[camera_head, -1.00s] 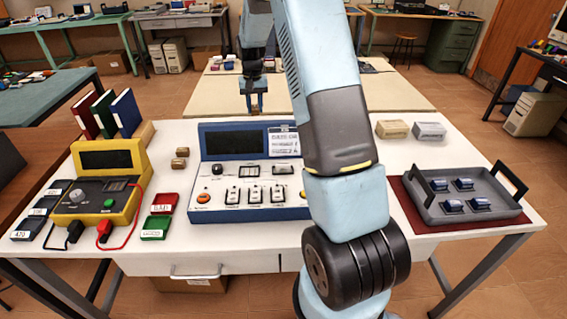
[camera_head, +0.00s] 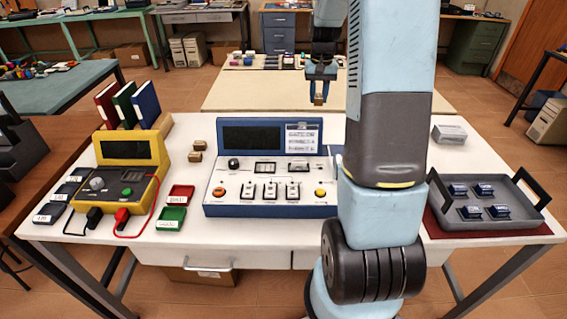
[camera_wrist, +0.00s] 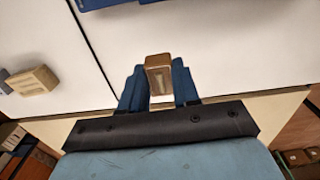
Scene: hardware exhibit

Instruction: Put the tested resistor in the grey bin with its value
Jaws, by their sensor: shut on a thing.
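My gripper (camera_head: 320,97) is raised beyond the back of the white table, behind the blue test console (camera_head: 216,197). It is shut on a small brown block with a pale strip, apparently the resistor (camera_wrist: 158,64). The block shows between the blue fingers in the wrist view. Several dark grey bins with white labels stand in a row at the table's left end: a front one (camera_head: 44,217), a middle one (camera_head: 65,188) and a back one (camera_head: 82,172). Their labels are too small to read surely. The yellow meter (camera_head: 150,186) stands right of them, with black and red leads.
Binders (camera_head: 146,104) stand behind the meter. A grey tray (camera_head: 508,228) with dark blue parts is at the right. A pale box (camera_head: 449,134) stands behind it.

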